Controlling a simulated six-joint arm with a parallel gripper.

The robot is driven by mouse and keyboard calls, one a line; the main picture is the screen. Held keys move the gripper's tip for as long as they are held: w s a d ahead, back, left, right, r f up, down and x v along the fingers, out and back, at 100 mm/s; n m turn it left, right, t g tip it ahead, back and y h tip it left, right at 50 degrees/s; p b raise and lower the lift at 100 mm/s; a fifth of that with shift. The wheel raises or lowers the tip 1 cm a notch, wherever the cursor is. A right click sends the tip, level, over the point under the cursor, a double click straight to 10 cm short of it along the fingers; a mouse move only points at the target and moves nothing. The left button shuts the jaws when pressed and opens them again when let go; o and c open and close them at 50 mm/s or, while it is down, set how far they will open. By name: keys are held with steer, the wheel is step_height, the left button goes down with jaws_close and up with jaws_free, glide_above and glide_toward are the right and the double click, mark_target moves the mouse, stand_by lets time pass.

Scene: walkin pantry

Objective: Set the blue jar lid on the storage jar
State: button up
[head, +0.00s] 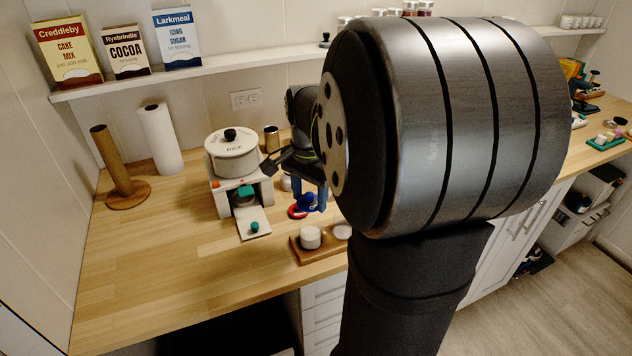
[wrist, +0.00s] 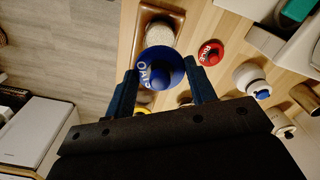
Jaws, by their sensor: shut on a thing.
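My gripper (head: 311,200) is shut on the blue jar lid (head: 307,203), which is held above the counter. In the wrist view, the lid (wrist: 161,72) carries white lettering reading "OATS" and a round blue knob, and sits between the two blue fingers (wrist: 162,80). Just beyond it, the round top of what looks like the storage jar (wrist: 162,34) shows pale, grainy contents, partly hidden by the lid. The lid and jar are apart in the head view. There a white jar (head: 311,238) stands on a wooden tray (head: 318,254), nearer the counter's front edge than the lid.
A red lid (wrist: 210,53) marked "RICE" lies on the counter beside the tray. A pale round thing (head: 343,232) is at the tray's right end. A white stand (head: 222,197) bears a large pot (head: 232,155).

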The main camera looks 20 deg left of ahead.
steer(key=shift+f, duration=3.05)
steer(key=shift+f, duration=0.5)
steer(key=o, duration=1)
steer(key=shift+o, duration=0.5)
steer(key=o, duration=0.4)
steer(key=shift+w, duration=0.1)
steer(key=shift+r, duration=3.5)
steer(key=shift+f, duration=0.1)
steer(key=shift+f, duration=3.1)
